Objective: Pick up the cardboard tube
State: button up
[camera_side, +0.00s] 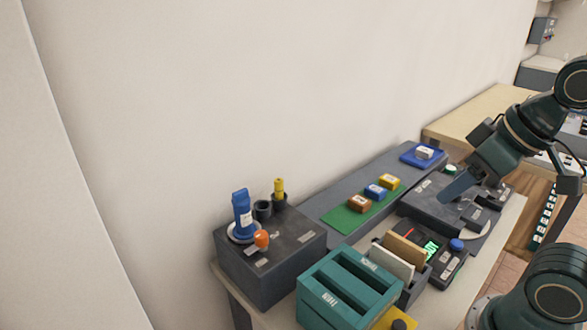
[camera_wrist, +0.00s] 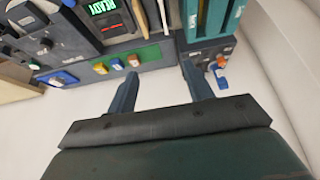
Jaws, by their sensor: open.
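No thing in either view is plainly a cardboard tube. The nearest in shape are a blue upright cylinder (camera_side: 242,214) with a pale label and a slim yellow piece (camera_side: 279,188) standing in a dark holder, both on the dark grey block at the left end of the table. The blue one also shows at the right of the wrist view (camera_wrist: 221,83). My gripper (camera_side: 455,190) is far to the right of them, above the grey station. In the wrist view my gripper (camera_wrist: 160,72) has its two fingers apart with nothing between them.
A dark grey block (camera_side: 262,279) bears the cylinders and an orange knob (camera_side: 261,239). A teal slotted box (camera_side: 345,290) and a rack with upright cards (camera_side: 404,248) stand in front. Small coloured boxes sit on a green mat (camera_side: 340,218). A blank wall rises behind.

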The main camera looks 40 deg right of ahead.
dwell(0.3)
jog(key=w+a+r+n+g, duration=0.1)
jog(key=w+a+r+n, duration=0.25)
jog(key=w, duration=0.45)
jog(key=w+a+r+n+g, duration=0.25)
jog(key=w+n, duration=0.25)
jog(key=w, duration=0.3)
jog(key=w+a+f+n, duration=0.2)
jog(key=w+a+n, duration=0.1)
jog(key=w+a, duration=0.1)
jog(key=w+a+f+n+g, duration=0.1)
jog(key=w+a+f+n, duration=0.1)
jog(key=w, duration=0.5)
jog(key=w+a+f+n+g, duration=0.1)
jog(key=w+a+f+n, duration=0.1)
jog(key=w+a+n, duration=0.2)
jog(key=shift+w+a+f+n, duration=0.15)
jog(key=shift+w+a, duration=0.25)
jog(key=shift+a, duration=0.2)
jog(key=shift+w+a+f+n, duration=0.1)
jog(key=shift+w+a, duration=0.25)
jog(key=shift+a, duration=0.2)
